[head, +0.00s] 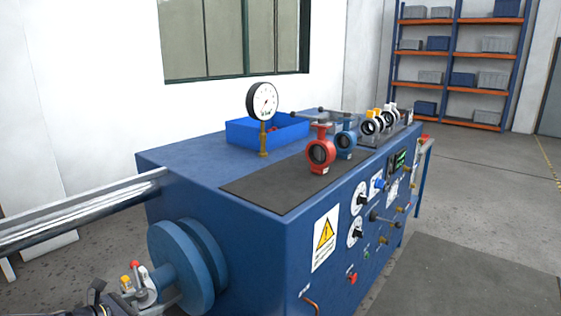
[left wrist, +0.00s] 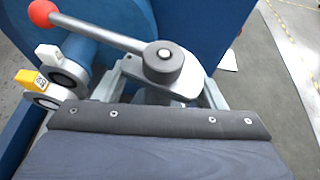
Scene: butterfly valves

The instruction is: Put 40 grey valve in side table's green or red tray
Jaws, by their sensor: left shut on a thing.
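My left gripper (head: 142,301) is low at the left front of the blue bench, near its round blue flange. In the left wrist view its jaws (left wrist: 170,92) are shut on a grey valve (left wrist: 162,64) with a long grey lever and red ball knob. The valve's lower body is hidden behind the gripper. The grey valve (head: 146,284) is small in the head view. A yellow-tagged white ring part (left wrist: 40,92) shows beside the lever; its tag is unreadable. A small table (head: 424,150) with something red on top stands beyond the bench's far right end. My right gripper is not in view.
The blue bench (head: 190,170) carries a black mat (head: 270,182), a red valve (head: 320,152), a blue valve (head: 346,140), a pressure gauge (head: 262,101), a blue bin (head: 240,133) and several white-and-yellow valves (head: 370,124). Floor right of the bench is open.

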